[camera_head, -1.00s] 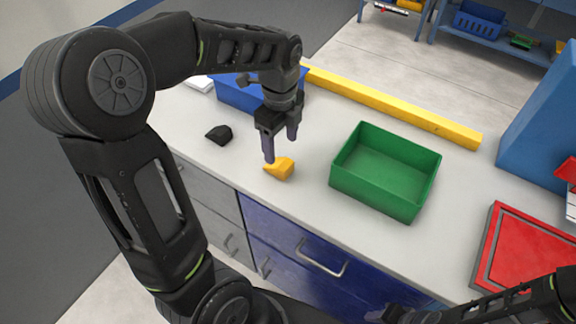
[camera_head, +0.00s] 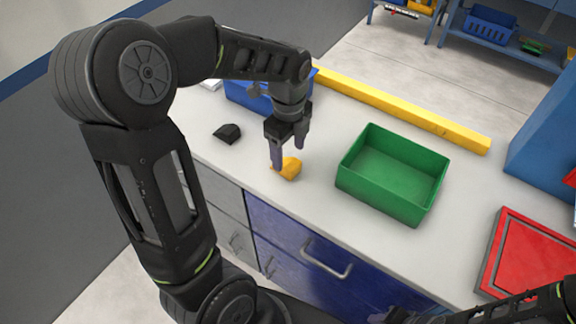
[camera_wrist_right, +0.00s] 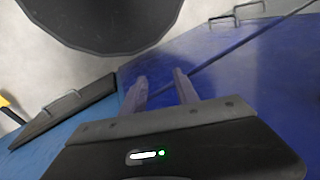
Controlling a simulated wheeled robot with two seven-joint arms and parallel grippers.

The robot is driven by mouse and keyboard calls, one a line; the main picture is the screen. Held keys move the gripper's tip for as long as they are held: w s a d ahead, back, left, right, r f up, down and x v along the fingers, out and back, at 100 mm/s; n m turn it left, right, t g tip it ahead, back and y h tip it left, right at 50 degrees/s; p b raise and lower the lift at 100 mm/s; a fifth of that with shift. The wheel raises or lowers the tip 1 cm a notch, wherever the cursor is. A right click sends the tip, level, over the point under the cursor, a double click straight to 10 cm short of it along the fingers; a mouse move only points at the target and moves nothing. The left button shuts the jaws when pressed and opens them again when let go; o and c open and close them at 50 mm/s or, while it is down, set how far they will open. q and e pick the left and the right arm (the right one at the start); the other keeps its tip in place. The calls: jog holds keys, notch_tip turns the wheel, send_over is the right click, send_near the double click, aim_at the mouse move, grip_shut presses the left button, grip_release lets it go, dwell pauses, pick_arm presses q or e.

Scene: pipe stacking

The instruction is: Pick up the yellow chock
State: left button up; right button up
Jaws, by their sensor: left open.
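The yellow chock (camera_head: 290,168) lies on the light grey worktop (camera_head: 320,225) in the head view, left of the green bin. My left gripper (camera_head: 289,157) points down over it and is open. Its nearer finger reaches down beside the chock's left side and hides part of it; the other finger is farther back and higher in the picture. I cannot tell whether a finger touches the chock. In the right wrist view my right gripper (camera_wrist_right: 161,90) has its two fingers apart with nothing between them, in front of blue drawer fronts.
A green bin (camera_head: 393,174) stands right of the chock. A black chock (camera_head: 227,133) lies to the left. A blue bin (camera_head: 246,97) is behind my left gripper, and a long yellow bar (camera_head: 400,109) lies along the back edge. A red tray (camera_head: 530,256) is at right.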

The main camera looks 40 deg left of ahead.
aim_at(288, 162)
pick_arm(q)
notch_tip(288, 162, down, 5)
jog(key=shift+a+r, duration=0.1)
dwell(0.7)
grip_shut()
dwell(0.6)
